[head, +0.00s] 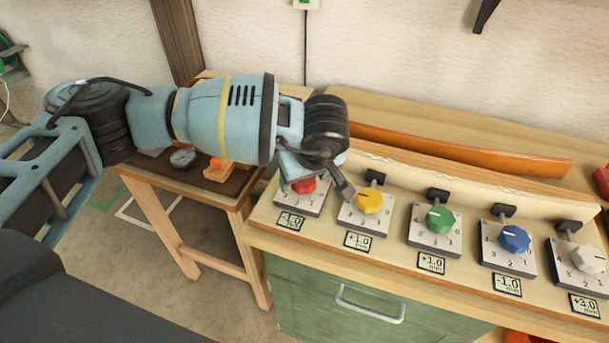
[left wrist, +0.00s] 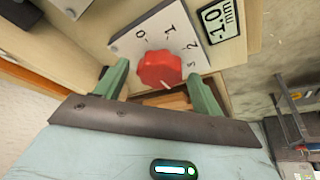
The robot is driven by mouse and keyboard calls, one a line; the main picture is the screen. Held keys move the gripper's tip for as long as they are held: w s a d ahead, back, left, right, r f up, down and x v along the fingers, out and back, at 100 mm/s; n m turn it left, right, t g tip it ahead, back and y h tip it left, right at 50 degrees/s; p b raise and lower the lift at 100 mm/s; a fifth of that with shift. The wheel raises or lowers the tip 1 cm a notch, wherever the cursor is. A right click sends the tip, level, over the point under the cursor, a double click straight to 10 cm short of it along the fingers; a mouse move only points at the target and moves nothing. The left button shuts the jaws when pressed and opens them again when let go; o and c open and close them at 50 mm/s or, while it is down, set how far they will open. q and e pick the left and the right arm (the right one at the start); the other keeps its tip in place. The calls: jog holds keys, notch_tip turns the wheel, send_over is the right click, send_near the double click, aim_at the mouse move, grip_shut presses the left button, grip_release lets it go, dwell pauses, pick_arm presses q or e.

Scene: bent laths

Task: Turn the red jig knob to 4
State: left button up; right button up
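The red jig knob (head: 304,186) sits on its pale dial plate at the left end of a row of knobs. My left gripper (head: 322,187) is at it and partly covers it in the head view. In the left wrist view the red knob (left wrist: 160,69) lies between the two green fingers of my left gripper (left wrist: 162,88), which are open with gaps on both sides. The dial shows 0, 1, 2 and 3. A white mark on the knob points to the lower edge of the picture, past the 3; the number there is hidden. My right gripper is not in view.
The yellow knob (head: 368,201) is close beside my left gripper, then green (head: 439,219), blue (head: 514,239) and white (head: 587,259) knobs. The red knob's label (left wrist: 220,22) reads -1.0 mm. A bent orange lath (head: 450,150) lies behind. A smaller wooden table (head: 185,181) stands left.

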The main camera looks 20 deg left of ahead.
aim_at(310, 200)
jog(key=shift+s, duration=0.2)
pick_arm(q)
jog(key=shift+d+r, duration=0.1)
jog(key=shift+r, duration=0.1)
jog(key=v, duration=0.7)
jog(key=shift+s+r, duration=0.15)
jog(key=shift+s, duration=0.05)
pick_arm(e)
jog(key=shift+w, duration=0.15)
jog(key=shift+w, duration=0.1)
